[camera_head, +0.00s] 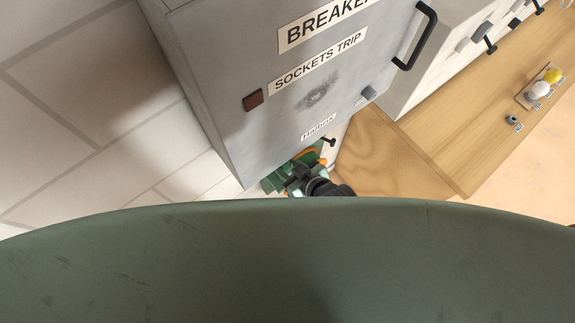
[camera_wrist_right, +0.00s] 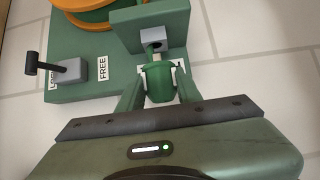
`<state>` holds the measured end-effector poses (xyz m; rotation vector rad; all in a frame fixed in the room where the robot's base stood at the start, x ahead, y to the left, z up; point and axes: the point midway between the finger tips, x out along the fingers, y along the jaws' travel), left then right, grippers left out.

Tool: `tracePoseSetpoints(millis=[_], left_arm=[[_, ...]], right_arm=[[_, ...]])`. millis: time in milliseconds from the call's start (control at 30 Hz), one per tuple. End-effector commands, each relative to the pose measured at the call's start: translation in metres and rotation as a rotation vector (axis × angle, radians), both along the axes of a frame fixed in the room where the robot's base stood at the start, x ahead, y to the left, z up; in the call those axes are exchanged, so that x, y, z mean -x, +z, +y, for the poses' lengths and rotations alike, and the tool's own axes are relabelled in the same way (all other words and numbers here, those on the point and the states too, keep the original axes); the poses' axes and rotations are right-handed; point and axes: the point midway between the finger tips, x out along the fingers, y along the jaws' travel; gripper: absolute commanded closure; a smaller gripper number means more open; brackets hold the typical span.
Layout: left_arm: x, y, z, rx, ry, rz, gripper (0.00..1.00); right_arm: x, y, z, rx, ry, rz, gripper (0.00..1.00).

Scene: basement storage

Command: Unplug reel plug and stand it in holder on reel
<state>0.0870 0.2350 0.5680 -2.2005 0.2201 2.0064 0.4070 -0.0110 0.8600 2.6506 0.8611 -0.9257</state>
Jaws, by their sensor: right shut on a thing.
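The reel (camera_head: 277,181) is green with an orange cable; in the head view it is partly hidden behind the breaker box and my own body. In the right wrist view the reel (camera_wrist_right: 75,75) shows its green base and orange drum at the upper left. A green bracket with a grey hole, seemingly the holder (camera_wrist_right: 175,22), stands at the top centre. My right gripper (camera_wrist_right: 158,82) is shut on a dark green plug (camera_wrist_right: 160,85), just below the bracket. I cannot tell whether the plug touches the hole. My left gripper is not in view.
A lever (camera_wrist_right: 50,68) stands by the FREE label on the reel base. The grey breaker box (camera_head: 225,90) rises beside the reel. A wooden bench (camera_head: 400,150) with small knobs lies to the right. Pale tiled floor (camera_head: 90,100) is clear at the left.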

Motion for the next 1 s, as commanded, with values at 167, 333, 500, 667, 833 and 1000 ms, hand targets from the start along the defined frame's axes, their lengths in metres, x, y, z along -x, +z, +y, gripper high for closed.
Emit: tracePoseSetpoints(millis=[167,333,500,667,833,1000], left_arm=[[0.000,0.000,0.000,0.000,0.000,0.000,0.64],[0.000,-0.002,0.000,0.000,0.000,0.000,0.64],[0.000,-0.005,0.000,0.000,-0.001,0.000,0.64],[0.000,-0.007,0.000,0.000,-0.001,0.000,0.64],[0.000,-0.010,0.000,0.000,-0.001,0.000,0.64],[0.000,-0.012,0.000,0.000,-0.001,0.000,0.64]], right_arm=[[0.000,0.000,0.000,0.000,0.000,0.000,1.00],[0.000,-0.003,0.000,0.000,0.000,0.000,1.00],[0.000,-0.007,0.000,0.000,0.000,0.000,1.00],[0.000,-0.011,0.000,0.000,0.000,0.000,1.00],[0.000,-0.015,0.000,0.000,0.000,0.000,1.00],[0.000,-0.020,0.000,0.000,0.000,0.000,1.00]])
